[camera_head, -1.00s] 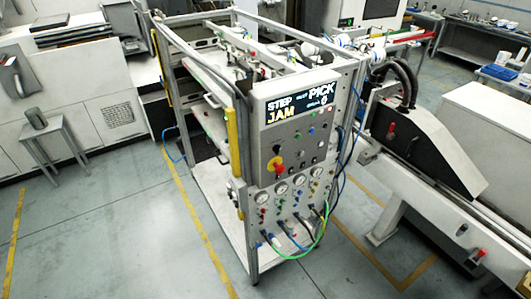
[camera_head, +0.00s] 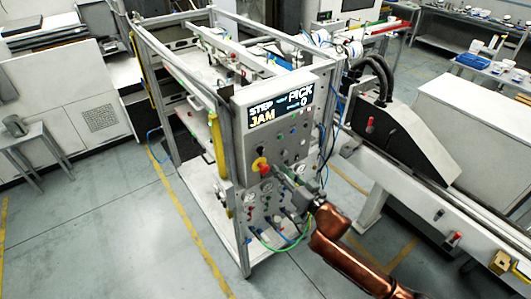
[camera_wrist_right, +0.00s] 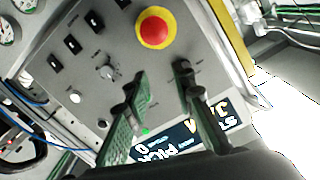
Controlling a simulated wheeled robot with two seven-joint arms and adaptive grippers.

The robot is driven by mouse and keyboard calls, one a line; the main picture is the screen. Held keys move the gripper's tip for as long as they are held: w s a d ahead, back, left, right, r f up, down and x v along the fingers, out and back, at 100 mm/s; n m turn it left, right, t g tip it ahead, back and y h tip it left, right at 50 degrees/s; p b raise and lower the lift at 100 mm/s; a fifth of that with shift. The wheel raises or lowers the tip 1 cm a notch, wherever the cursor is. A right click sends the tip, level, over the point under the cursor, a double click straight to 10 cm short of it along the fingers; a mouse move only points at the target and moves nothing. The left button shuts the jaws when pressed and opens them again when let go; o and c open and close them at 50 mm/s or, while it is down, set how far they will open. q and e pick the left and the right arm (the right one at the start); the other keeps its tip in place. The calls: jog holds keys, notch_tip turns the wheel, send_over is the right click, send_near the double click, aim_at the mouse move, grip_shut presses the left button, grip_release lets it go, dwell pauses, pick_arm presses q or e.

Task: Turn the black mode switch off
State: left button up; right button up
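The grey control panel (camera_head: 292,136) carries a lit display (camera_head: 281,106) reading STEP, PICK and JAM. A black knob (camera_head: 260,150) sits above the red emergency stop on yellow; in the right wrist view a black knob (camera_wrist_right: 183,67) is just beyond the tip of the right-hand finger. Several small black switches (camera_wrist_right: 73,45) and a grey knob (camera_wrist_right: 107,70) lie left of it there. I cannot tell which black control is the mode switch. My right gripper (camera_head: 276,172) is open and empty in front of the panel, also in the right wrist view (camera_wrist_right: 161,82). My left gripper is out of view.
The red emergency stop (camera_wrist_right: 155,27) is close to the black knob. The aluminium frame (camera_head: 238,200) stands left of the panel. A machine with a rail (camera_head: 400,150) is at right.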

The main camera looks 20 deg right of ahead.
aim_at(261, 150)
jog(key=shift+y, duration=0.4)
jog(key=shift+w+a+r+p, duration=0.2)
jog(key=shift+w+a+r, duration=0.45)
jog(key=shift+w, duration=0.4)
jog(key=shift+w+a+r+p, duration=0.15)
jog(key=shift+w+a+r, duration=0.3)
jog(key=shift+w+a, duration=0.45)
jog(key=shift+w+a+r+p, duration=0.2)
jog(key=shift+w+a+r, duration=0.4)
jog(key=shift+w, duration=0.55)
jog(key=shift+c, duration=0.3)
grip_shut()
